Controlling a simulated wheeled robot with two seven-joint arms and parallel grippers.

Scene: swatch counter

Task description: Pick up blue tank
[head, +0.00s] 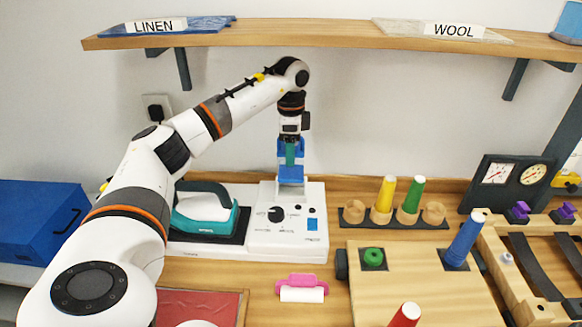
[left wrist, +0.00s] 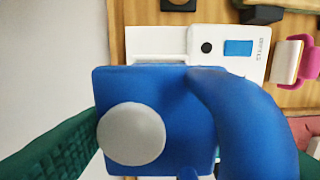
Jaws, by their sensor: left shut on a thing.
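The blue tank (head: 291,173) is a blue block with a curved handle and a round grey cap. In the head view it is at the back of the white iron station (head: 262,240), above a pale upright holder; I cannot tell whether it touches the holder. My left gripper (head: 290,152) points down and is shut on the tank. In the left wrist view the tank (left wrist: 160,90) fills the middle, with green fingers at both sides, and its handle curves to the right. My right gripper is not in view.
A teal iron (head: 205,210) rests left of the station's controls. A pink-handled roller (head: 302,288) lies in front. A wooden rack with yellow (head: 385,195) and green cones stands to the right. A shelf (head: 320,38) runs above. A blue box (head: 35,222) stands far left.

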